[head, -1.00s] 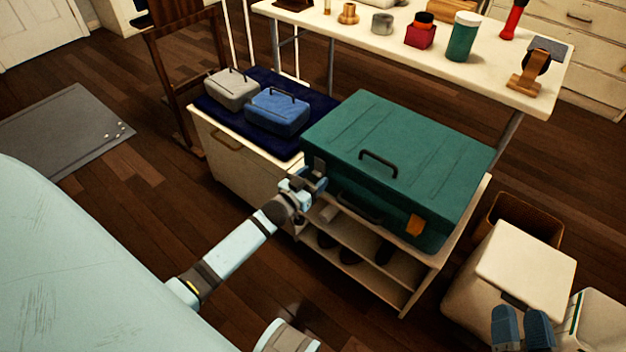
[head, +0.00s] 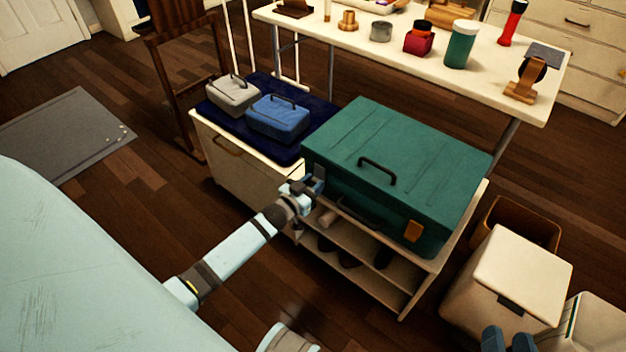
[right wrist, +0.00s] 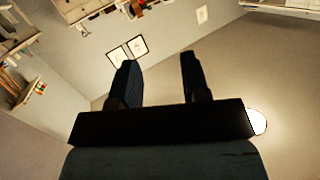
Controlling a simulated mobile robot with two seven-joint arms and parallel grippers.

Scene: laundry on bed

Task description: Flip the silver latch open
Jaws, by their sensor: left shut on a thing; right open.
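A large teal suitcase (head: 410,165) lies closed on a low shelf unit. It has a dark handle (head: 377,169) on its lid and an orange-brass latch (head: 412,231) on its front right. My left gripper (head: 316,183) is at the suitcase's front left corner, shut on a small grey part there, which I take to be the silver latch. The fingers mostly hide it, so its exact angle cannot be seen. My right gripper (head: 507,342) is at the bottom edge, far from the suitcase. In the right wrist view its fingers (right wrist: 157,80) are apart with nothing between them.
A grey case (head: 233,96) and a blue case (head: 278,118) stand on a navy cloth left of the suitcase. A white table (head: 400,40) with several small items stands behind. A cream bin (head: 510,270) stands at right. The pale-blue bed (head: 80,260) fills the lower left.

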